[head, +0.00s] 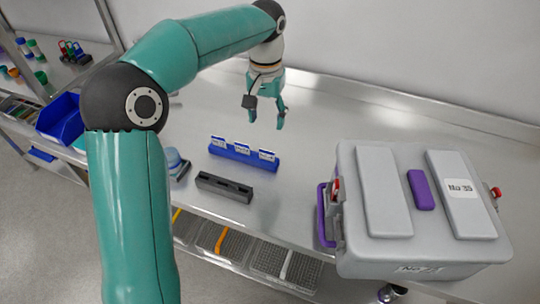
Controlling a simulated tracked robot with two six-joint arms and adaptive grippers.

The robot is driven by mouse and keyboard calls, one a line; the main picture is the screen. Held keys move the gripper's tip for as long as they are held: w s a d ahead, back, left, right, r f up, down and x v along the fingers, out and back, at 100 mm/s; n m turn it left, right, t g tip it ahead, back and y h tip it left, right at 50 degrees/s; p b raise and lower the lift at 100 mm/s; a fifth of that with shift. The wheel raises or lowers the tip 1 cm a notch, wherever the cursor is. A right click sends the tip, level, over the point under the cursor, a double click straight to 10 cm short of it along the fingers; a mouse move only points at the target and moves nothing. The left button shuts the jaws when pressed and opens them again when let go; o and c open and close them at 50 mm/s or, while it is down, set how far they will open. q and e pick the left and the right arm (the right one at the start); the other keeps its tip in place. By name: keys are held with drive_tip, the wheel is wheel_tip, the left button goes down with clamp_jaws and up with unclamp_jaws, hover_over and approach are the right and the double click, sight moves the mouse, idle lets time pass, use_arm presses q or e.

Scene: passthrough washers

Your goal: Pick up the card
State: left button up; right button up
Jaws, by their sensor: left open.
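Several small white and blue cards (241,146) stand upright in a row in a blue rack (228,153) on the metal counter. I cannot tell which one is the card of the task. My left gripper (266,120) is open and empty, pointing down above and behind the rack, apart from the cards. My right gripper is not in view.
A dark slotted block (224,187) lies in front of the rack. A large grey case (424,258) with a purple handle stands at the right. A blue bin (60,117) is at the left. The counter (330,120) behind the case is clear.

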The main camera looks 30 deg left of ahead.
use_arm(q)
hover_over(267, 152)
wheel_tip(267, 152, down, 7)
drive_tip(key=shift+w+r, duration=0.1)
drive_tip(key=shift+f+p, duration=0.55)
drive_tip(key=shift+f, duration=2.6)
drive_tip(key=c, duration=0.5)
